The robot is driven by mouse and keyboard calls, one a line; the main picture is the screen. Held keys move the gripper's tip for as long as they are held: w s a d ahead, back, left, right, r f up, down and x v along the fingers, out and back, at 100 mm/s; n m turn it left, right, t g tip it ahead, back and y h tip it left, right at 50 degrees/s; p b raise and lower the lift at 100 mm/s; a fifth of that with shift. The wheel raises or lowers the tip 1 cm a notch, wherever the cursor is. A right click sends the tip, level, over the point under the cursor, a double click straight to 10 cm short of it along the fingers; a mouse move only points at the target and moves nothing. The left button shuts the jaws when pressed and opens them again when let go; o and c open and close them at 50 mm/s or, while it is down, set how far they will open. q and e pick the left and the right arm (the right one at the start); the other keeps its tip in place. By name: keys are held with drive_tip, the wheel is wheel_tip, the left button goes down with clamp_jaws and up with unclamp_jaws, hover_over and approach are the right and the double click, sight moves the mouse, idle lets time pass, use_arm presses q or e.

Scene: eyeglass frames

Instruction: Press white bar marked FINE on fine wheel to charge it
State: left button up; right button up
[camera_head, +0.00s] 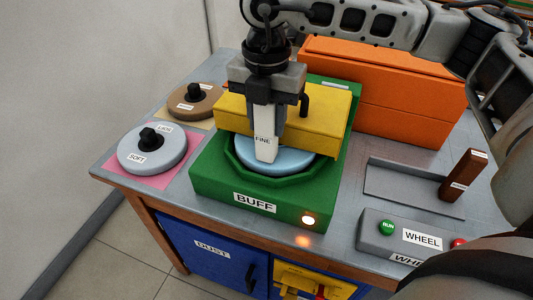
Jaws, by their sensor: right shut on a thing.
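The white bar marked FINE (265,147) is upright in my right gripper (266,105), which points straight down and is shut on it. The bar's lower end is over the light blue wheel (292,162) and appears to touch it. The wheel lies flat inside the green BUFF machine (210,189), partly hidden under a yellow cover (325,122). No label shows on this wheel. An orange-white lamp (308,219) glows on the machine's front corner. My left gripper is not in view.
A grey wheel marked SOFT (172,158) lies on a pink pad at left, with a brown wheel (211,108) behind. An orange box (400,85) stands at the back right. A brown upright block (463,176) and a WHEEL control box (395,243) with a green RUN button are at right.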

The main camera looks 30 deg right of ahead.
drive_tip(key=shift+r+p, duration=2.45)
drive_tip(key=shift+r, duration=1.95)
